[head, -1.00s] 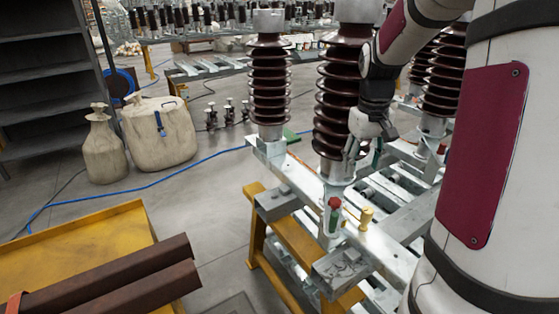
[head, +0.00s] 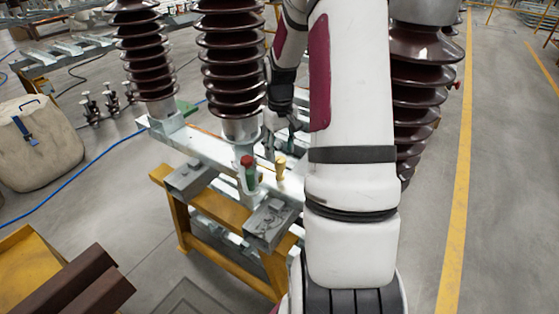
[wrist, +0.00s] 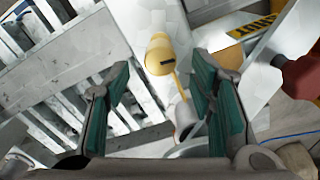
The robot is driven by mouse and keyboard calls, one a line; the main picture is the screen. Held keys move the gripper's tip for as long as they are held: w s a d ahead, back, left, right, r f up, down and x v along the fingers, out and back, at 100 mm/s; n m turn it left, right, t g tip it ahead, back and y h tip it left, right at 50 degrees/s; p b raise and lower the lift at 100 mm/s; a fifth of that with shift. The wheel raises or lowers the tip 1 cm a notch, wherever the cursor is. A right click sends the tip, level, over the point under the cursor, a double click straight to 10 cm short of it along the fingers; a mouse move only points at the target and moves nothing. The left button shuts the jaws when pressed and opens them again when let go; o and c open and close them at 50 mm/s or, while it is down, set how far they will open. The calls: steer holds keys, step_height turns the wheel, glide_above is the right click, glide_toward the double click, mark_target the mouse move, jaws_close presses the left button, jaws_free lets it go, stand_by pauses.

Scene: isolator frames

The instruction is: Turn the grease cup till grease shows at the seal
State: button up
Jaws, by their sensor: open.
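The yellow grease cup (head: 280,168) stands on the pale metal beam, just right of a green thing with a red cap (head: 248,174). In the wrist view the cup (wrist: 159,54) shows its round knob with a dark mark, and a thin yellow stem leads down from it. My gripper (wrist: 161,72) is open, with green-padded fingers on either side of the cup in the picture. I cannot tell how far the cup lies beyond the fingertips. In the head view my gripper (head: 281,130) is partly hidden by my arm, above and behind the cup. I see no grease; the seal is not clear.
Brown ribbed insulators (head: 236,62) stand on the beam close to my gripper. A red part (wrist: 303,76) is near the right finger in the wrist view. A yellow trestle (head: 215,213) carries the frame. Floor at right is clear.

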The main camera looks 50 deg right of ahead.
mark_target(280, 159)
steer(key=shift+f, duration=2.3)
steer(key=c, duration=1.2)
